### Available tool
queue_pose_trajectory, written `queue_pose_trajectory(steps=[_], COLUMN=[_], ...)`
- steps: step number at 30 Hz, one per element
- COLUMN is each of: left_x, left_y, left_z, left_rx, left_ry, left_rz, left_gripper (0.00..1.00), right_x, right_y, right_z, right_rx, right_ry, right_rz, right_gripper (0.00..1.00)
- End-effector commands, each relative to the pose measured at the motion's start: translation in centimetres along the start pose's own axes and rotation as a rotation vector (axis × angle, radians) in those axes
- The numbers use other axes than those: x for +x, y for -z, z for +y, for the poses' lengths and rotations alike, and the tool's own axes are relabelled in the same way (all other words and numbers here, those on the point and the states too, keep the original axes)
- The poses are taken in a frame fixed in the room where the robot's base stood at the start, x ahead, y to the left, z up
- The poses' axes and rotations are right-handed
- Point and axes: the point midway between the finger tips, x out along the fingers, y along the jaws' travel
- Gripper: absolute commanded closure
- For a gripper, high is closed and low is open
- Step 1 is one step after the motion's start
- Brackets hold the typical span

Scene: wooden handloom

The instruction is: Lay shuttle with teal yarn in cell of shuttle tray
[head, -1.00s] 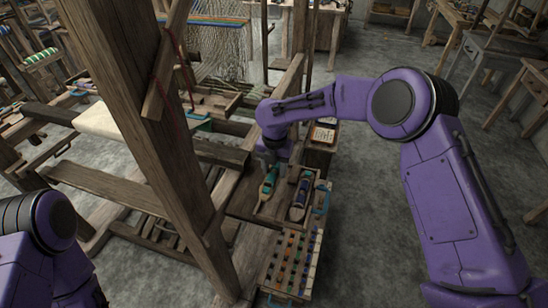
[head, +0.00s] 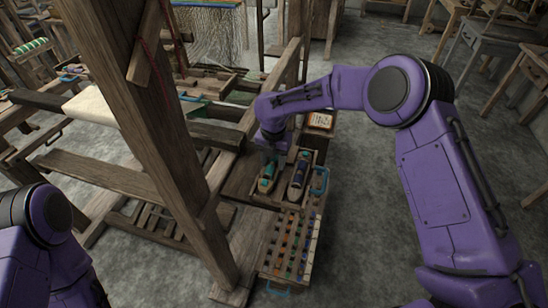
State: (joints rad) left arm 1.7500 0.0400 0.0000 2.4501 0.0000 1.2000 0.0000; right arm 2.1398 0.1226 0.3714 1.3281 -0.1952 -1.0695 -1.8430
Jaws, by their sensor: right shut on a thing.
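The shuttle with teal yarn (head: 266,179) is a pale wooden boat shape with a teal wound middle. My right gripper (head: 271,156) points down over its far end and is shut on it; the arm's wrist hides that end. The shuttle tray (head: 283,206) is a wooden tray at the side of the loom. The shuttle lies over its left part, beside another shuttle with dark yarn (head: 298,176). I cannot tell whether the teal shuttle touches the cell floor. My left arm shows at the lower left, but its gripper is out of view.
A box with rows of coloured pieces (head: 290,245) stands just in front of the tray. A thick loom post (head: 150,130) rises left of the tray. A small framed card (head: 320,121) lies beyond it.

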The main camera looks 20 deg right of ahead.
Motion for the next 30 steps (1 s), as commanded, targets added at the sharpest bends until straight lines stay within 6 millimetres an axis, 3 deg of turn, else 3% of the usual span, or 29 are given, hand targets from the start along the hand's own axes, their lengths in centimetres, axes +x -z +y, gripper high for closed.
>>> queue_pose_trajectory(steps=[5,12,13,15,16,25,30], left_x=[0.4,0.3,0.3,0.3,0.3,0.5,1.3], left_y=[-0.1,-0.1,-0.1,-0.1,-0.1,-0.2,-0.6], left_z=[0.0,0.0,0.0,0.0,0.0,0.0,0.1], left_rx=[0.0,0.0,0.0,0.0,0.0,0.0,0.0], left_ry=[0.0,0.0,0.0,0.0,0.0,0.0,0.0], left_rz=[0.0,0.0,0.0,0.0,0.0,0.0,0.0], left_gripper=[1.0,1.0,1.0,1.0,1.0,1.0,1.0], right_x=[1.1,1.2,1.2,1.2,1.2,1.0,-1.7], right_y=[0.0,0.0,0.0,0.0,0.0,0.0,-0.1], right_z=[0.0,0.1,0.1,0.0,0.0,0.0,0.1], right_rx=[0.0,0.0,0.0,0.0,0.0,0.0,-0.001], right_ry=[-0.001,-0.001,-0.001,-0.001,-0.001,-0.001,-0.003], right_rz=[0.0,0.0,0.0,0.0,0.0,0.0,-0.004], right_gripper=[0.88,0.88,0.5,0.28,0.24,0.24,0.24])
